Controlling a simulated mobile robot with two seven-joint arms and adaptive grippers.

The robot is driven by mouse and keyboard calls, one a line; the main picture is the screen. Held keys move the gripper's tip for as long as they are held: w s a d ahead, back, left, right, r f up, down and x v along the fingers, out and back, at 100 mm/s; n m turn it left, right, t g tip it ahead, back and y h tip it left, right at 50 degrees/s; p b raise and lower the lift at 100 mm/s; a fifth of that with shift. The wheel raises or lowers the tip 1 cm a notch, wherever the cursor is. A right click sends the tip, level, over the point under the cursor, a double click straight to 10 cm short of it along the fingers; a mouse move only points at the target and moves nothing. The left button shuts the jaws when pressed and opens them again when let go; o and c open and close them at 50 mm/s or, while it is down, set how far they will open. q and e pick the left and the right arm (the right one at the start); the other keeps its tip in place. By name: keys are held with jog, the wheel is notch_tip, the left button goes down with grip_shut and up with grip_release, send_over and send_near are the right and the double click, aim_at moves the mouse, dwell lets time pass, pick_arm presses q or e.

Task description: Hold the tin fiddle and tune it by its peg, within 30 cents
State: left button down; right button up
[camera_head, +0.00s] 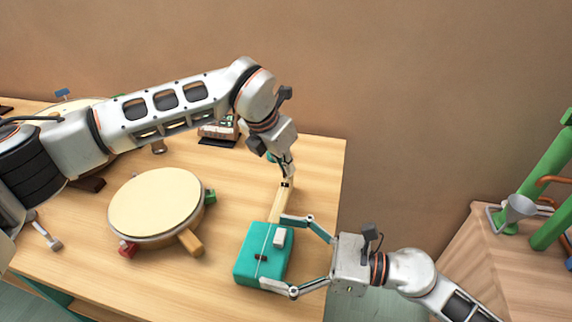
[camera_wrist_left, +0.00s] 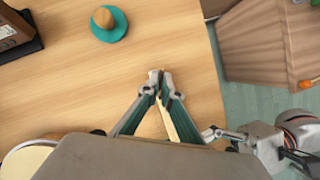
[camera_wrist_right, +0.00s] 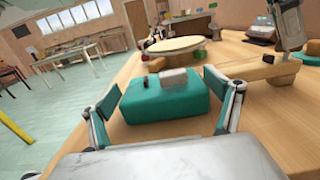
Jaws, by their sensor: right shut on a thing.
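The tin fiddle (camera_head: 250,262) lies on the table near its right edge, a teal box with a white block on top and a wooden neck (camera_head: 280,206) running towards the back. My right gripper (camera_head: 275,252) is shut on the teal body, one finger along each side; the right wrist view shows the same hold on the body (camera_wrist_right: 165,102). My left gripper (camera_head: 287,180) is at the far end of the neck. In the left wrist view its fingertips (camera_wrist_left: 160,80) are very close together, with the neck below them.
A round drum (camera_head: 155,203) with several coloured blocks around it stands left of the fiddle. A teal disc with a brown knob (camera_wrist_left: 108,24) lies beyond my left gripper. A wooden stand (camera_head: 520,262) with a funnel (camera_head: 518,208) is at the right, across a floor gap.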

pick_arm(q)
jog(key=shift+w+a+m+g+h, duration=0.1)
jog(key=shift+m+g+h, duration=0.4)
jog(key=shift+m, duration=1.4)
jog(key=c, duration=2.3)
grip_release()
jog(key=shift+r, duration=0.1)
jog(key=v, duration=1.1)
jog(key=shift+r, duration=0.45)
